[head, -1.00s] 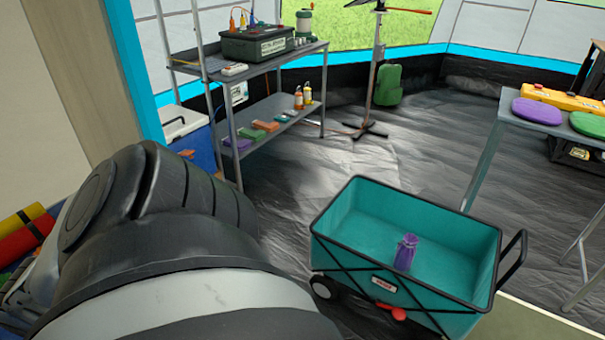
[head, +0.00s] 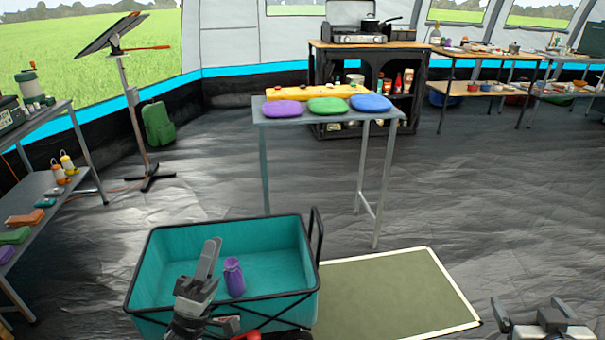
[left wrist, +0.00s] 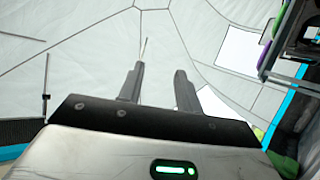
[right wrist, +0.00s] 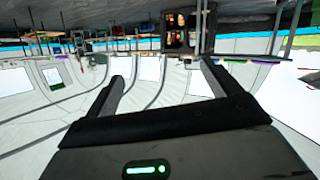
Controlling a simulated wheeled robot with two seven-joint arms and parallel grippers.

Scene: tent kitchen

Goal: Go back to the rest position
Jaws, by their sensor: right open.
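My left gripper (head: 211,248) points up in the head view, in front of the teal wagon (head: 165,262). In the left wrist view its two fingers (left wrist: 160,88) stand partly apart with nothing between them. My right gripper (head: 548,312) is at the bottom right corner of the head view. In the right wrist view its fingers (right wrist: 163,85) are wide apart and empty. A purple item (head: 234,277) stands inside the wagon, just right of my left gripper in the picture. I cannot tell the distance between them.
A grey table (head: 290,119) with purple, green and blue pads stands behind the wagon. An olive mat (head: 395,296) lies right of the wagon. A shelf (head: 45,193) is at the left, a stove counter (head: 330,50) at the back. The floor at right is clear.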

